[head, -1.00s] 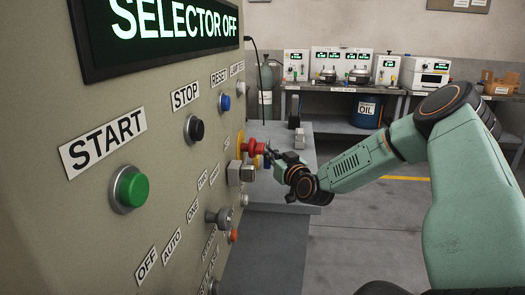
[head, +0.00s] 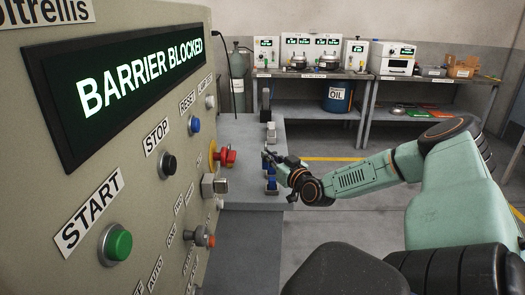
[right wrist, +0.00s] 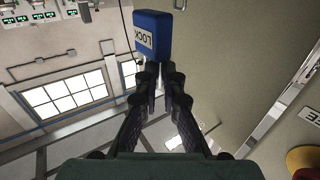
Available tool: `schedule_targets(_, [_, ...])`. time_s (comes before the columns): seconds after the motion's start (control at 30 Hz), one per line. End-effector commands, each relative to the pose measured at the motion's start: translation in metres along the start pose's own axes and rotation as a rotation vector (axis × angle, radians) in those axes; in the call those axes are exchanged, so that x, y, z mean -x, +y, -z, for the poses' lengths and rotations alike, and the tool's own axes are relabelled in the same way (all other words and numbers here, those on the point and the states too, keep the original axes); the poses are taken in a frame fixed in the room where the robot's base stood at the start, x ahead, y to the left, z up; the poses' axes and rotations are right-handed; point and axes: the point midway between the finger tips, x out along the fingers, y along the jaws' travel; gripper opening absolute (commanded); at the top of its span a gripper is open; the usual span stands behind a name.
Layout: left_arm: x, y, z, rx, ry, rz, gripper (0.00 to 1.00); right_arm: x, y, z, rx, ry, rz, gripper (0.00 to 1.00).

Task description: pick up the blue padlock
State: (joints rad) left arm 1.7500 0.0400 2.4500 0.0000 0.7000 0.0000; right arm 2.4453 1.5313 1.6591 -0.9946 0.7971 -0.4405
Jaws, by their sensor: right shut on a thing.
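The blue padlock (right wrist: 152,36), with a white label reading LOCK, is at the fingertips of my right gripper (right wrist: 160,75) in the right wrist view. The fingers are closed together on it, and its shackle is hardly seen. In the head view my right gripper (head: 272,160) is above the grey ledge beside the control panel, to the right of the red button. A small blue item (head: 272,184) shows just below the fingers; I cannot tell whether it is the held padlock. My left gripper is out of view.
The control panel (head: 120,180) fills the left, its display reading BARRIER BLOCKED. A red emergency button (head: 227,156) and a grey selector block (head: 213,186) stick out towards my gripper. A grey ledge (head: 235,130) lies behind. The floor (head: 325,215) at right is clear.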

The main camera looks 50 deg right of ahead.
Motion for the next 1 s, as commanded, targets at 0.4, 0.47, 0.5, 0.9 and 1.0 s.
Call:
schedule_targets(0.4, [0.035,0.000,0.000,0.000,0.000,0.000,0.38,0.021,0.031,0.002,0.002,-0.003,-0.001,0.00])
schedule_targets(0.47, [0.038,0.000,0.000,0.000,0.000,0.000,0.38,0.024,0.036,0.002,0.003,-0.002,-0.002,0.00])
schedule_targets(0.5, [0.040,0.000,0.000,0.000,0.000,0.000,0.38,0.026,0.039,0.002,0.003,-0.001,-0.002,0.00])
schedule_targets(0.9, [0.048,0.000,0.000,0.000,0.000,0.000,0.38,0.035,0.051,0.001,0.000,0.000,0.000,0.00])
schedule_targets(1.0, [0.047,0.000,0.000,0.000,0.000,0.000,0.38,0.035,0.051,0.001,0.000,0.000,0.000,0.00])
